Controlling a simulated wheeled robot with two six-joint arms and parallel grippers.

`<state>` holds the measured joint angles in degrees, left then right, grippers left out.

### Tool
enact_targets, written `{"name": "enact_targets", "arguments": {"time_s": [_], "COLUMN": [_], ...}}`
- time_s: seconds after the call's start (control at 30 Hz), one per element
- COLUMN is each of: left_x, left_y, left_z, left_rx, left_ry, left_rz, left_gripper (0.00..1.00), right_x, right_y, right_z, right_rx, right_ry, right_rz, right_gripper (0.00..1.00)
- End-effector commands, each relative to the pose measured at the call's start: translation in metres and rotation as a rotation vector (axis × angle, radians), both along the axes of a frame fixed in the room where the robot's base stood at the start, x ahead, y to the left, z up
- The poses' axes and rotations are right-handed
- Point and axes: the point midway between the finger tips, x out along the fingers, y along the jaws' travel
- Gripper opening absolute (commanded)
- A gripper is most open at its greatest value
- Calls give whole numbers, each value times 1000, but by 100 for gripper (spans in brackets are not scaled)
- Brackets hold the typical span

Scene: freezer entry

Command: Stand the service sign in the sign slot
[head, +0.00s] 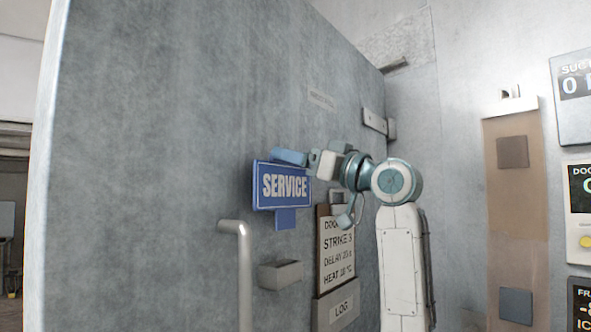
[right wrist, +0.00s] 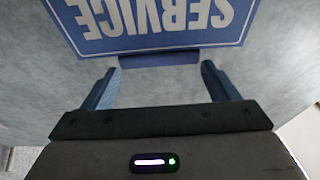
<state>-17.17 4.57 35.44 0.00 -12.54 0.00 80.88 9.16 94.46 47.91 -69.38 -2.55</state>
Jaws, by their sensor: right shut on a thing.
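The blue service sign (head: 284,186) is upright in front of the grey door panel, its white lettering facing me and a blue tab hanging below it. My right gripper (head: 292,158) is shut on the sign at its top edge. In the right wrist view the sign (right wrist: 160,22) appears upside down, with its edge piece between the two blue fingers (right wrist: 160,80). A small grey box-like holder (head: 281,274), which looks like the sign slot, is fixed to the door below the sign. A gap separates the tab from it. The slot's opening is not clearly visible. My left gripper is not in view.
A vertical door handle (head: 240,265) stands out left of the holder. A notice board (head: 337,250) and a log box (head: 338,310) are close on its right. Display panels (head: 581,195) line the right wall. The upper door is mostly bare.

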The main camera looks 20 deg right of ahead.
Motion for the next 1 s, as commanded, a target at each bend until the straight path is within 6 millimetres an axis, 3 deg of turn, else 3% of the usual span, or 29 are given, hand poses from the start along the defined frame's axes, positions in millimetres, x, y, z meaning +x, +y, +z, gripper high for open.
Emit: {"name": "enact_targets", "arguments": {"time_s": [0.7, 1.0], "left_x": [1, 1], "left_y": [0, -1], "left_z": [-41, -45], "left_rx": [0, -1], "left_ry": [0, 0], "left_rz": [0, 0], "left_gripper": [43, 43], "right_x": [0, 0], "right_y": [0, 0], "right_z": [-54, -60], "right_rx": [0, 0], "right_ry": [0, 0], "right_rz": [0, 0], "right_gripper": [63, 63]}}
